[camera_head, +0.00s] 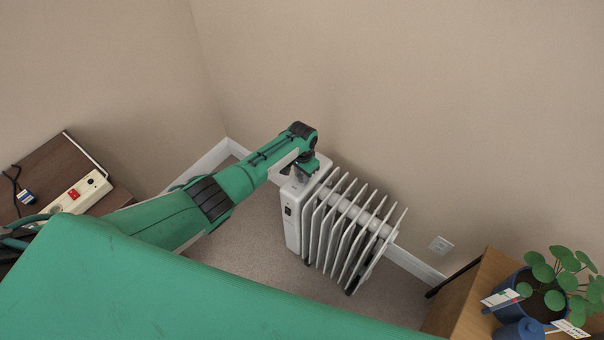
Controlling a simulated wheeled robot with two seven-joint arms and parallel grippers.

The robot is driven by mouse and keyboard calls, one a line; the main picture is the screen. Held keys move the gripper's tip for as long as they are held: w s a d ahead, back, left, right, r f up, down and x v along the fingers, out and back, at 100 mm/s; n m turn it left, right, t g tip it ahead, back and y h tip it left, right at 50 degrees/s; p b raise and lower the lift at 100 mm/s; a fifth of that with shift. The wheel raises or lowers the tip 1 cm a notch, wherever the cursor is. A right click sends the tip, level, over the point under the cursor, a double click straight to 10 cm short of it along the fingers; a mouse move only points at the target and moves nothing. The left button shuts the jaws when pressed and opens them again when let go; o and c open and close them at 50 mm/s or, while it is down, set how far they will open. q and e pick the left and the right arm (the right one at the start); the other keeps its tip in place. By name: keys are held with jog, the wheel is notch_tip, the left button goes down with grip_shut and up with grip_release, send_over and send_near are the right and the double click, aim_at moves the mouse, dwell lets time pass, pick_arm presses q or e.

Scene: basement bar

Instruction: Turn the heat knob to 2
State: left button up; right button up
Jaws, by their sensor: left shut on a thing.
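A white oil-filled radiator heater (292,222) with several upright fins stands on the carpet near the corner. A small dark switch shows on its front panel. My left arm reaches in from the left, and my left gripper (303,170) is at the top of the heater's control end. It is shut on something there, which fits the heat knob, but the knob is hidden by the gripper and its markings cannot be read. My right gripper is not in view.
A wooden table at the lower right (463,300) holds a potted plant (560,285) and a blue can (518,330). A dark brown surface at the left (45,165) bears a power strip (80,194). A wall outlet (441,245) is right of the heater.

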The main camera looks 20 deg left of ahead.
aim_at(302, 176)
pick_arm(q)
jog(key=shift+m, duration=2.2)
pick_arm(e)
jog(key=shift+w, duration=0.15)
pick_arm(q)
jog(key=o, duration=1)
jog(key=shift+r, duration=0.15)
jog(key=shift+r, duration=0.35)
notch_tip(302, 176, up, 13)
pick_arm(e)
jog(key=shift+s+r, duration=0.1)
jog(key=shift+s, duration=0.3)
